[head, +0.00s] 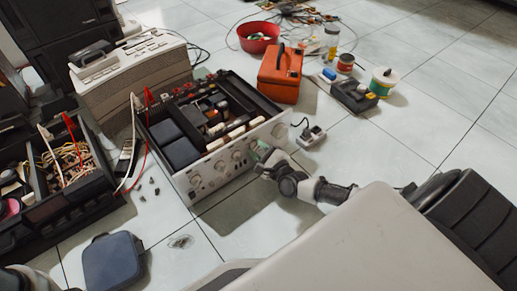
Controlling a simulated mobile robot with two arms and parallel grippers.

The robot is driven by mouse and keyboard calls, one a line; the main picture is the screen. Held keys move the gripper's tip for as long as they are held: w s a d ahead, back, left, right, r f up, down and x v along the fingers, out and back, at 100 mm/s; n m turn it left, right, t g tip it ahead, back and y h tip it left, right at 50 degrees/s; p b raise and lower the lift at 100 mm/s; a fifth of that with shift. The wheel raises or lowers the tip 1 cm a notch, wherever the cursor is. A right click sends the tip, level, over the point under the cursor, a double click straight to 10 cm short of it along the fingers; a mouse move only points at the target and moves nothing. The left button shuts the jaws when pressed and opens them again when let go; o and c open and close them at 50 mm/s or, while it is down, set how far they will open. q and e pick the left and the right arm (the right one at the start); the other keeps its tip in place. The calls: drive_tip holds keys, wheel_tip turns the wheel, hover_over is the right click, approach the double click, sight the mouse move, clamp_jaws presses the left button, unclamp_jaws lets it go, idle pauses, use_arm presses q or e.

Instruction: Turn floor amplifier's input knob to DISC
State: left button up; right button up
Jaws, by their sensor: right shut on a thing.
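The floor amplifier (213,172) sits on the tiles with its top cover off, showing dark blocks, boards and capacitors inside. Its silver front panel faces the lower right and carries several round knobs, one large knob (195,181) near the left end. My right gripper (265,164) reaches in from the right and is shut at the right part of this panel, on a knob that its fingers mostly hide. The knob's pointer and the DISC marking cannot be read. My left gripper is not in view.
An orange case (280,75), a red bowl (258,38) and a wire spool (384,82) stand behind. A beige device (130,75) and an open black toolbox (65,205) are at left. A dark blue pouch (113,262) lies in front. The floor at right is clear.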

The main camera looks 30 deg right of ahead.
drive_tip(key=n+p, duration=0.2)
drive_tip(key=n, duration=0.3)
drive_tip(key=shift+r, duration=0.1)
drive_tip(key=n+p, duration=0.2)
drive_tip(key=n, duration=0.2)
drive_tip(key=shift+n, duration=0.3)
drive_tip(key=n+p, duration=0.2)
drive_tip(key=n, duration=0.3)
drive_tip(key=shift+n+p, duration=0.6)
drive_tip(key=shift+n, duration=1.9)
drive_tip(key=o, duration=0.9)
